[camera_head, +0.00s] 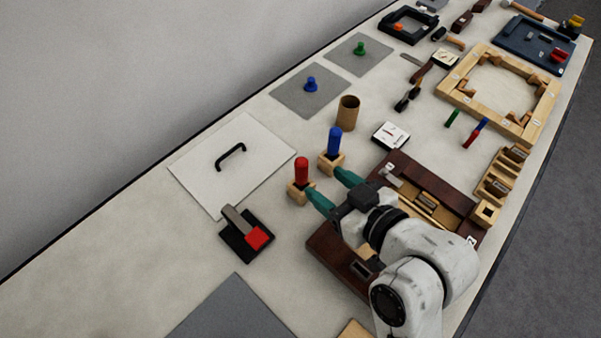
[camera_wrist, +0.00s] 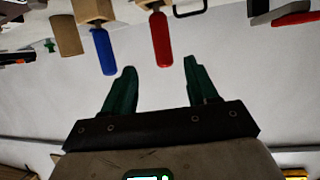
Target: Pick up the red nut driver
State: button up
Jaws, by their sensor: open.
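The red nut driver (camera_head: 302,171) stands upright in a small wooden block (camera_head: 298,194), its red handle on top. In the wrist view the red handle (camera_wrist: 161,40) shows ahead of the fingers, between their lines. My gripper (camera_head: 330,187) has teal fingers spread apart and empty, close to the red nut driver on its right side. In the wrist view my gripper (camera_wrist: 158,78) is open with nothing between the fingers. Whether a finger touches the handle I cannot tell. The driver's lower end is hidden in the block.
A blue-handled driver (camera_head: 334,142) stands in its own wooden block (camera_head: 331,163) just beyond the far finger. A cardboard cylinder (camera_head: 348,113) stands behind it. A black stand with a red pad (camera_head: 247,235) is at the near left. A dark wooden tray (camera_head: 324,243) lies under my arm.

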aim_at(306, 171)
jog(key=x, duration=0.3)
jog(key=shift+p+x, duration=0.9)
jog(key=shift+x, duration=1.85)
jog(key=shift+s+a+r, duration=0.1)
jog(key=shift+a+r, duration=0.05)
jog(key=shift+r, duration=0.05)
grip_shut()
